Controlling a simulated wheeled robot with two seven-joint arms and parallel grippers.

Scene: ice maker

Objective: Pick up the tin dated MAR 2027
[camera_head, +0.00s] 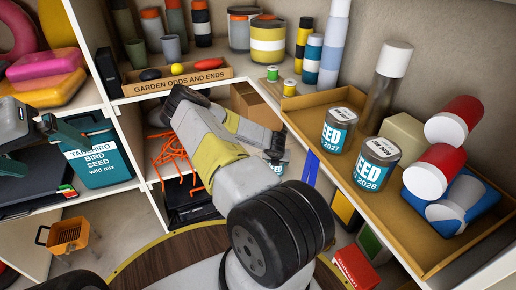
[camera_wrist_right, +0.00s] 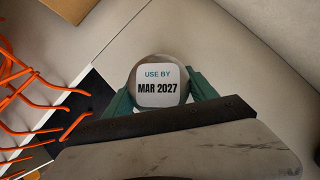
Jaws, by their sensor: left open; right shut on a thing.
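A round tin (camera_wrist_right: 157,75) has a white end label reading USE BY MAR 2027. My right gripper (camera_wrist_right: 162,97) is shut on it, with a green finger on each side. In the head view my right arm reaches into the middle cubby, and its gripper (camera_head: 277,148) largely hides the tin (camera_head: 279,168). My left gripper (camera_head: 55,154) is open and empty at the far left, in front of the teal bird seed tub (camera_head: 100,163). Two other tins, one showing 2027 (camera_head: 339,133) and one showing 2028 (camera_head: 376,167), stand in the brown tray (camera_head: 315,98) at right.
Orange hooked prongs (camera_wrist_right: 35,100) lie left of the tin; they also show in the head view (camera_head: 172,158). Red-and-white cylinders (camera_head: 434,170) crowd the tray. A cardboard bin (camera_head: 178,82) stands above the cubby. Shelf dividers stand close around the right arm.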

